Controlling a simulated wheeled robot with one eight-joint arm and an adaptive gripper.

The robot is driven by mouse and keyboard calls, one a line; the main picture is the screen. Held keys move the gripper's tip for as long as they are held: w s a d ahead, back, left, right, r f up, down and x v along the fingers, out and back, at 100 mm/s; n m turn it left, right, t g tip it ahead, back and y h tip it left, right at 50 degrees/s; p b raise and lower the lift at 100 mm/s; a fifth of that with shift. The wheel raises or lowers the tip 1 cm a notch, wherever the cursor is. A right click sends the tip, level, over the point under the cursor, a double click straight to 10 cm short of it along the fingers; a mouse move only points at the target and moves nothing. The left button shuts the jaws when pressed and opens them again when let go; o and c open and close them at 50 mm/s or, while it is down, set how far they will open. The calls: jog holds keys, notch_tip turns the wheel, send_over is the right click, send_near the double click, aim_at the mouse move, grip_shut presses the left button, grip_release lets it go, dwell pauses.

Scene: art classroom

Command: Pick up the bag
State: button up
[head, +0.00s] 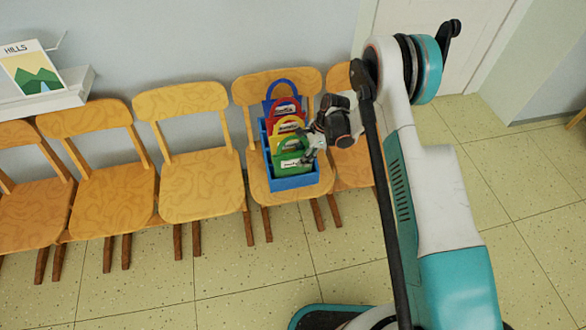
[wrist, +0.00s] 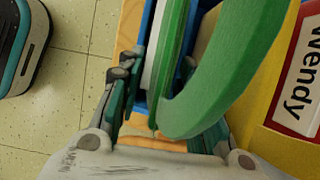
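Several bags stand in a row in a blue crate (head: 293,182) on a wooden chair: a green bag (head: 290,160) in front, then a yellow bag (head: 287,125), a red one (head: 285,103) and a blue one (head: 283,85) at the back. My gripper (head: 312,145) is at the green bag's upper right. In the wrist view the green handle (wrist: 250,60) looms large and partly hides the right finger. My gripper's fingers (wrist: 165,110) are spread apart, with the green handle between or just in front of them.
A row of wooden chairs (head: 185,185) stands along the wall to the left of the crate's chair. A white shelf (head: 45,100) with a "HILLS" picture is at the far left. The tiled floor (head: 250,285) in front is clear.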

jog(key=shift+r, duration=0.1)
grip_shut()
jog(key=shift+r, duration=0.1)
